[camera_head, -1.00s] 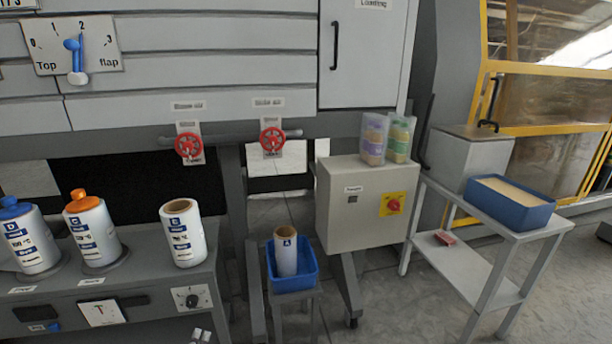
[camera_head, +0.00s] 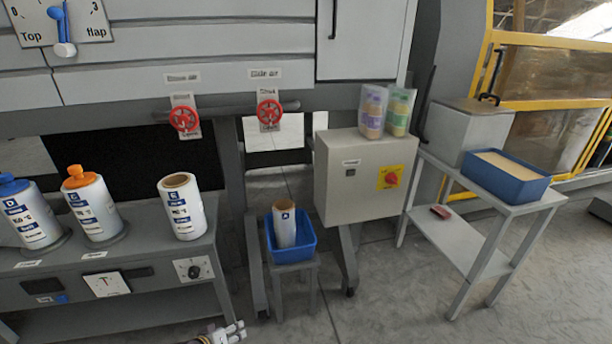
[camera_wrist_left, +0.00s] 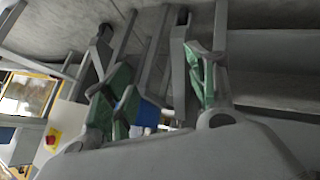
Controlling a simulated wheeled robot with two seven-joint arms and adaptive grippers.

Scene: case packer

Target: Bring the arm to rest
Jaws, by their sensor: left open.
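My left gripper shows at the bottom edge of the head view (camera_head: 228,333), low in front of the grey bench; only its tip end is in the picture. In the left wrist view its two green-padded fingers (camera_wrist_left: 163,92) stand wide apart with nothing between them. Beyond them in that view is the blue bin (camera_wrist_left: 148,114), partly covered by a finger. My right gripper is in neither view.
A blue bin (camera_head: 290,252) on a stool holds roll A (camera_head: 284,225). A control box (camera_head: 365,180) and side table (camera_head: 480,215) stand right. Floor in front is clear.

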